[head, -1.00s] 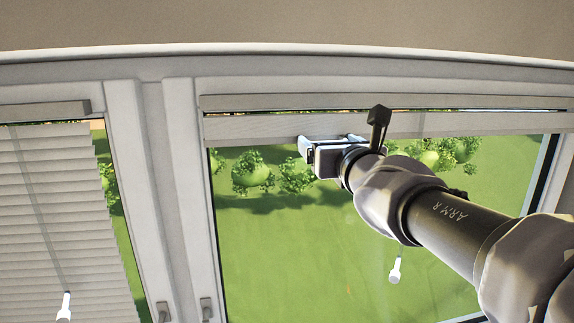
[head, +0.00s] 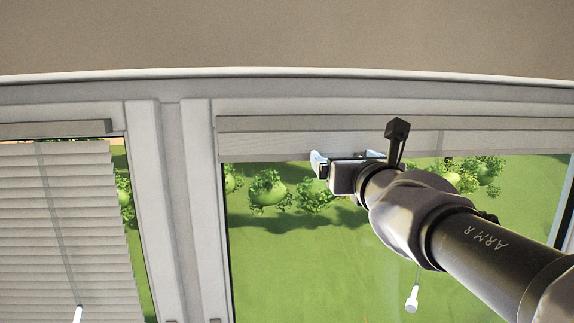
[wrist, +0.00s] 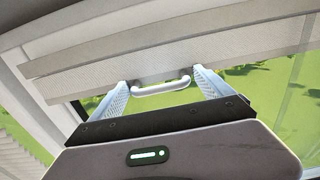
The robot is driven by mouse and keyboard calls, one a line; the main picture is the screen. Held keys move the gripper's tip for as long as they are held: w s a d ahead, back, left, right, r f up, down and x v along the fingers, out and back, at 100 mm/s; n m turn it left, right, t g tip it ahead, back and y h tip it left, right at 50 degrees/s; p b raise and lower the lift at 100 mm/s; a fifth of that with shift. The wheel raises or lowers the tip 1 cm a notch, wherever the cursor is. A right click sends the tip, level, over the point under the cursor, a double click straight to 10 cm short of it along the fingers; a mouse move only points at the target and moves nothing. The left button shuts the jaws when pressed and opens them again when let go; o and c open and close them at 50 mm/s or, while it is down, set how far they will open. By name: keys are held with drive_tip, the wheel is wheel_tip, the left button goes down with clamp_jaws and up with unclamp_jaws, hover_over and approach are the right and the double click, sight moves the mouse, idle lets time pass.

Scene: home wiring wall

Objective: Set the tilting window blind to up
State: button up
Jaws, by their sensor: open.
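The blind (head: 280,143) on the right window is gathered into a narrow band directly under its head rail (head: 280,124), with no visible gap between them in the head view. In the wrist view the blind (wrist: 180,62) runs across the top, with a white bar handle (wrist: 162,88) at its lower edge. My gripper (head: 345,157) is at the blind's lower edge. In the wrist view my gripper (wrist: 158,79) is open, with one finger at each end of the handle. The handle lies between the fingers; I cannot tell whether they touch it.
A second blind (head: 65,220) hangs lowered over the left window, its white-tipped wand (head: 78,313) in front. Another white pull (head: 412,298) hangs below my arm. A window frame post (head: 150,200) stands between the windows. The glass below the raised blind is uncovered.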

drive_tip(key=s+p, duration=0.4)
drive_tip(key=s, duration=1.3)
drive_tip(key=shift+d, duration=0.35)
drive_tip(key=shift+w, duration=0.1)
drive_tip(key=s+a+f+n+g+y+b, duration=0.2)
drive_tip(key=a+f+n+b, duration=0.2)
drive_tip(key=f+n+b, duration=0.55)
drive_tip(key=s+a+f+n+g+y+b, duration=0.1)
drive_tip(key=s+a+f+n+g+b, duration=0.2)
drive_tip(key=f+b, duration=1.15)
drive_tip(key=a+f+n+g+y+b, duration=0.15)
drive_tip(key=a+f+n+b, duration=0.45)
drive_tip(key=f, duration=1.3)
drive_tip(key=s+d+f+n+g+h+b, duration=0.1)
drive_tip(key=s+d+f+n+g+b, duration=0.1)
drive_tip(key=f, duration=0.7)
drive_tip(key=s+d+f+n+g+h+b, duration=0.1)
drive_tip(key=s+d+f+n+b, duration=0.1)
drive_tip(key=s+f+n+b, duration=0.2)
drive_tip(key=s+d+f+n+g+h+b, duration=0.1)
drive_tip(key=s+d+f+n+g+b, duration=0.1)
drive_tip(key=f+n+b, duration=0.4)
wheel_tip(320, 180, down, 10)
drive_tip(key=d+b, duration=0.1)
drive_tip(key=b, duration=0.3)
drive_tip(key=shift+s+r+n+g, duration=0.2)
drive_tip(key=shift+s+n+g, duration=0.15)
drive_tip(key=shift+s, duration=0.05)
